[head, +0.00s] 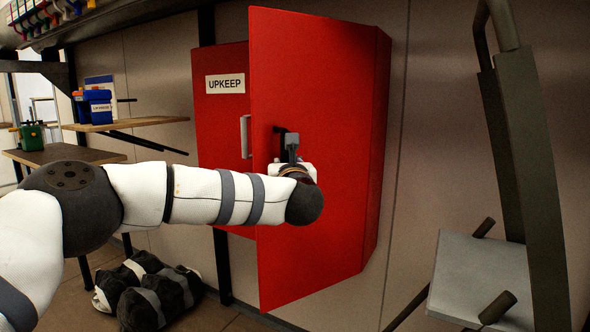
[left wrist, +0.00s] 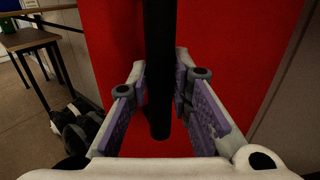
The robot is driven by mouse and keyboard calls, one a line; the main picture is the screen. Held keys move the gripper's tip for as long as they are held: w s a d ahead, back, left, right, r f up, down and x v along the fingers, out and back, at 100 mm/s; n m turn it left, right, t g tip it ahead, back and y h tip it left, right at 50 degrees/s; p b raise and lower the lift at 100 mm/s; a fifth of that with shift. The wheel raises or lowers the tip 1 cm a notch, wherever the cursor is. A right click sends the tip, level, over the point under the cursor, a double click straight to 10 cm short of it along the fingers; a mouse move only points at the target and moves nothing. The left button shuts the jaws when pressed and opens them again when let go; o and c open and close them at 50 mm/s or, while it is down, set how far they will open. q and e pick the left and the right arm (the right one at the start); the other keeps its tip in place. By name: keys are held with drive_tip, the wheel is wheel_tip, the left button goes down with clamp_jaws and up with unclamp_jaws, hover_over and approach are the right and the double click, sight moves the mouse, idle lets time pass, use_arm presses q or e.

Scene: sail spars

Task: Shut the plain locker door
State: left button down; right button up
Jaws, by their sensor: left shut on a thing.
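The plain red locker door (head: 318,90) stands ajar, its left edge swung out toward me and its hinge side at the right of the red locker (head: 378,150). It carries a dark upright handle, which shows as a black bar in the left wrist view (left wrist: 159,50). My left gripper (head: 288,152) is at the door's face, shut on this handle; its purple-padded fingers (left wrist: 163,100) sit on either side of the bar. The other door, labelled UPKEEP (head: 222,120), has a pale handle and is partly hidden behind the plain door's edge. My right gripper is not in view.
Dark bags (head: 148,292) lie on the floor at the lower left. Wooden shelves (head: 135,125) with blue and green containers stand at the left. A dark frame with a grey plate (head: 478,278) stands at the right. The wall between locker and frame is bare.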

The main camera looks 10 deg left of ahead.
sight(267, 160)
use_arm(q)
drive_tip(key=shift+a+r, duration=0.15)
drive_tip(key=w+a+b, duration=0.2)
drive_tip(key=w+a, duration=0.1)
drive_tip(key=w+a+b, duration=0.1)
drive_tip(key=shift+w+a+f, duration=0.3)
drive_tip(key=shift+a+f, duration=0.1)
drive_tip(key=shift+w+a, duration=0.3)
drive_tip(key=shift+w+a+r, duration=0.15)
drive_tip(key=shift+r, duration=0.05)
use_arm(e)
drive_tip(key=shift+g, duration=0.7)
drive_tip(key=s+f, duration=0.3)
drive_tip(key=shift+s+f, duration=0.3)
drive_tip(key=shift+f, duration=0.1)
use_arm(q)
drive_tip(key=shift+a, duration=0.1)
